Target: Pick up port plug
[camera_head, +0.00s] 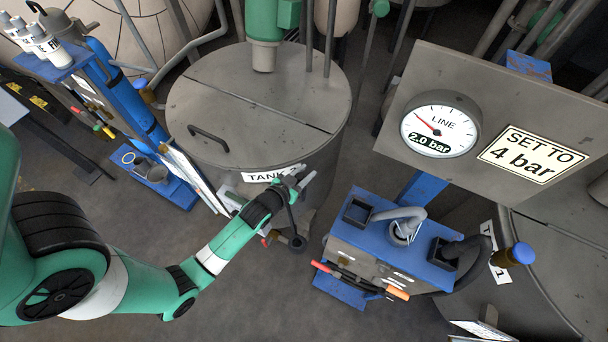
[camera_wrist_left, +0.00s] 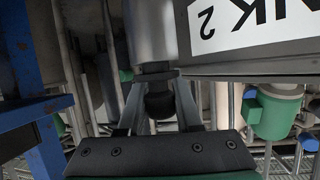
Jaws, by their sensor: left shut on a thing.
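My left gripper (camera_head: 302,183) is at the front side of the tank (camera_head: 255,105), just below its label. In the left wrist view the two fingers (camera_wrist_left: 160,108) are closed on a dark, rounded piece, which looks like the port plug (camera_wrist_left: 160,104). A thick grey cylinder (camera_wrist_left: 155,35) lies straight beyond the plug, and the two appear in line. I cannot tell whether the plug is still seated in it. In the head view I cannot make out the plug at the gripper. My right gripper is not in view.
A gauge panel (camera_head: 500,125) reads 2.0 bar beside a "SET TO 4 bar" sign. A blue rack (camera_head: 125,90) stands left of the tank. Grey floor (camera_head: 230,290) is clear in front.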

